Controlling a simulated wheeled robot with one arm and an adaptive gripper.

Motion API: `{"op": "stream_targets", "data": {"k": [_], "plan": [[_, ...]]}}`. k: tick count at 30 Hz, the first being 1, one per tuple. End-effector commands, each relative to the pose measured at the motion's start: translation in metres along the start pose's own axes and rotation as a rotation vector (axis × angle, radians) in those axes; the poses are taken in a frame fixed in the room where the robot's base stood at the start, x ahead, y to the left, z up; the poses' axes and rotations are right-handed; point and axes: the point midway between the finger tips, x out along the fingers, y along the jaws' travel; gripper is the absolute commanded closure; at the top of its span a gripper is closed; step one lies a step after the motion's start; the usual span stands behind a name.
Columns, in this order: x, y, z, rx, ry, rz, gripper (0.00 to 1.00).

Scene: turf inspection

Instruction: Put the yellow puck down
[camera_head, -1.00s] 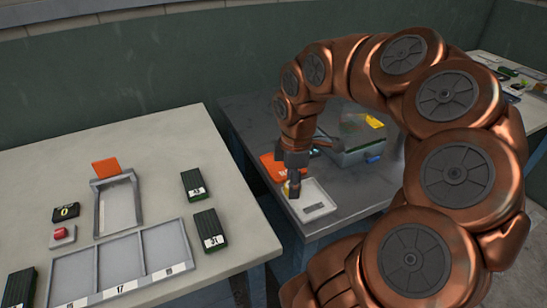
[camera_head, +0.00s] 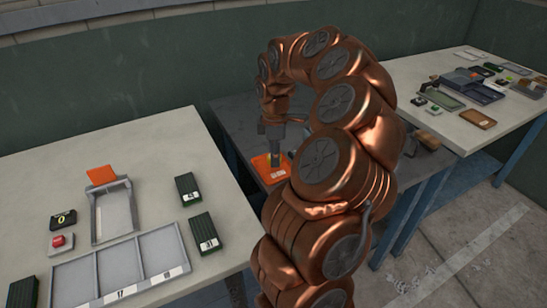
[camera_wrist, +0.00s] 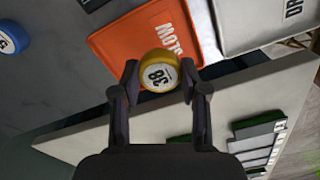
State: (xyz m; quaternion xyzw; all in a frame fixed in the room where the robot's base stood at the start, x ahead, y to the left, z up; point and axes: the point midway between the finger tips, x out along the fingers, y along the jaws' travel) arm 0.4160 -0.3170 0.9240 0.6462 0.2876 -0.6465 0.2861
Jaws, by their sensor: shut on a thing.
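The yellow puck (camera_wrist: 158,57), with a white label reading 38, sits between the fingertips of my gripper (camera_wrist: 159,80) in the wrist view. My gripper is shut on it. The puck is over the lower edge area of an orange tray (camera_wrist: 120,48), whose printed word looks like SLOW upside down. I cannot tell whether the puck touches the tray. In the head view my gripper (camera_head: 275,158) points down at the orange tray (camera_head: 259,167) on the dark table, and my arm hides much of that table.
A pale tray (camera_wrist: 240,38) marked DR lies right of the orange tray in the wrist view. A blue puck (camera_wrist: 12,38) lies far left. In the head view, a light table (camera_head: 150,155) at left bears a compartment tray (camera_head: 97,276) and dark green boxes (camera_head: 188,188).

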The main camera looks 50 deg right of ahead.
Motion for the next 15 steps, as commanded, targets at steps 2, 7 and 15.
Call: {"op": "stream_targets", "data": {"k": [2,7,15], "plan": [[0.000,0.006,-0.001,0.001,0.000,0.000,0.91],[0.000,0.011,-0.001,0.002,0.001,0.002,0.91],[0.011,0.015,-0.001,0.000,-0.001,0.000,0.91]]}}
